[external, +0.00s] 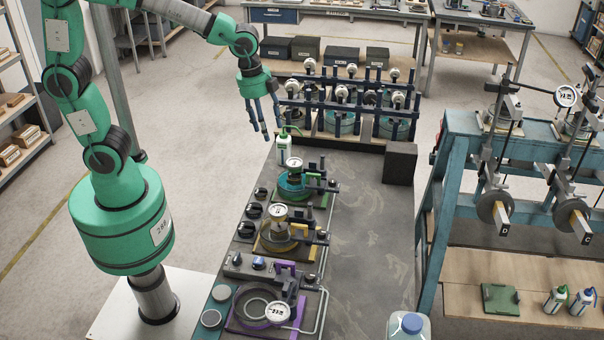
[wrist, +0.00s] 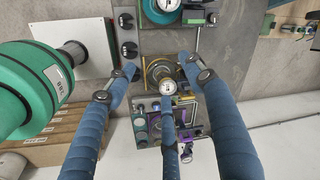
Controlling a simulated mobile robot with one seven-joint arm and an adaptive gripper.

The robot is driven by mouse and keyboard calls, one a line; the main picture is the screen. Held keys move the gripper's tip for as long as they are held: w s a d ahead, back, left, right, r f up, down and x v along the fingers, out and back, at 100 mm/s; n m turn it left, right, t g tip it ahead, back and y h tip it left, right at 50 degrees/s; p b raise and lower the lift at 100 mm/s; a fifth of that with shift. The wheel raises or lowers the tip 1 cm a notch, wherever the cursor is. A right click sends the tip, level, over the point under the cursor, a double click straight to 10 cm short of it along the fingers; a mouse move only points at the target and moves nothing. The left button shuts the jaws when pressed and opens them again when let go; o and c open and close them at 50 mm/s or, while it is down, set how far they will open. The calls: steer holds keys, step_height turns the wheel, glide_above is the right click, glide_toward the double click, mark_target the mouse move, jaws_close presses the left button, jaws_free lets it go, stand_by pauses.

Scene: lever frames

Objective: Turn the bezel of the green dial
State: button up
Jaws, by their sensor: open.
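The green dial (external: 294,164) is a small round gauge with a pale face. It stands over a teal ring (external: 291,187) at the far station on the dark bench, beside a green bracket (external: 325,200). In the wrist view its pale face (wrist: 168,4) is cut off by the top edge. My gripper (external: 265,130) has three blue fingers, spread and empty. It is in the air above and beyond the dial, up and to the left of it in the external view. In the wrist view the fingers (wrist: 160,75) point toward the bench, with the yellow station between them.
Similar gauges stand at the yellow station (external: 278,213) and the purple station (external: 278,312). Black knobs (external: 246,230) line the left side. A green-capped bottle (external: 284,148) stands close behind the green dial. A rack of gauges (external: 345,125) stands at the back.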

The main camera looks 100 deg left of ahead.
mark_target(294, 162)
steer(key=w+a+f+m+g+p, duration=0.1)
steer(key=w+a+f+m+p, duration=0.1)
steer(key=a, duration=0.4)
steer(key=w+a+f+m+g+p, duration=0.1)
steer(key=w+a+f+m+p, duration=0.2)
steer(key=w+a+f+p, duration=0.1)
steer(key=shift+a+h, duration=0.3)
steer(key=shift+a, duration=0.55)
steer(key=shift+w, duration=0.1)
step_height(294, 162, down, 14)
steer(key=shift+r, duration=0.2)
steer(key=shift+c, duration=0.5)
steer(key=c, duration=0.8)
